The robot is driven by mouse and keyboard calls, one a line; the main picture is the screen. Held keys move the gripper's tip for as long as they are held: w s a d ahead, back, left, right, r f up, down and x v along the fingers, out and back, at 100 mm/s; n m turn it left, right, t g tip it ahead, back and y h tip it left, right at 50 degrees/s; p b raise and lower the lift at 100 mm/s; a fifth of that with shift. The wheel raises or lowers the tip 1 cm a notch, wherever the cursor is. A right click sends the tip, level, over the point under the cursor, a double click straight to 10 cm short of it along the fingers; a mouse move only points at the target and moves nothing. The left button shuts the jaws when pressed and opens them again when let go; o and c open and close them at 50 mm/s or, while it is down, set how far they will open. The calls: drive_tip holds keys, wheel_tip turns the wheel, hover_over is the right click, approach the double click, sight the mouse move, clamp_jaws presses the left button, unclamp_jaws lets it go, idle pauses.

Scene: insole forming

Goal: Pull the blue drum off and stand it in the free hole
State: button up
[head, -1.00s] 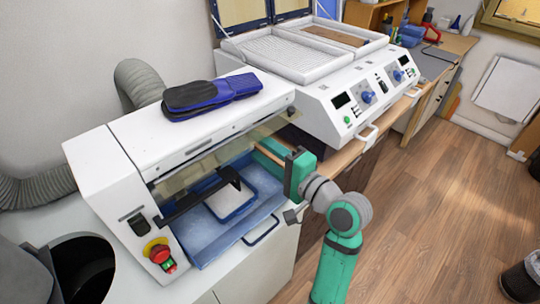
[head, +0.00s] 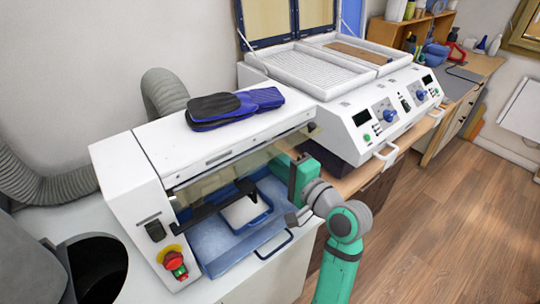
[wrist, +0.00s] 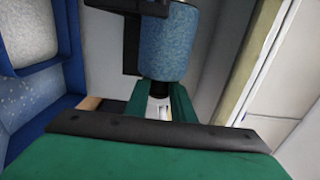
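The blue drum (wrist: 168,45) is a speckled blue cylinder in the wrist view, just beyond my gripper, with a short black neck at its near end and a black part beside its upper left. My gripper (wrist: 160,98) has green fingers on both sides of that neck, with a narrow bright gap between them nearer to me. I cannot tell whether they touch the neck. In the head view my gripper (head: 292,170) is at the right end of the white press's opening. I cannot make out the drum there. I see no hole that is clearly the free one.
The white press (head: 210,135) has a blue bed (head: 215,255) and blue-black insoles (head: 235,107) on top. A white heating machine (head: 350,110) stands to the right. A dark round opening (head: 98,270) is at lower left. The wooden floor (head: 450,220) is clear.

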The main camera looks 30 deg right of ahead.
clamp_jaws()
drive_tip(key=shift+d, duration=0.15)
drive_tip(key=shift+d, duration=0.35)
drive_tip(key=shift+w+d, duration=0.2)
drive_tip(key=shift+d, duration=2.1)
drive_tip(key=shift+s, duration=0.1)
drive_tip(key=s+d, duration=0.1)
drive_tip(key=s, duration=1.3)
drive_tip(key=shift+s, duration=0.4)
drive_tip(key=shift+d, duration=0.1)
idle(0.6)
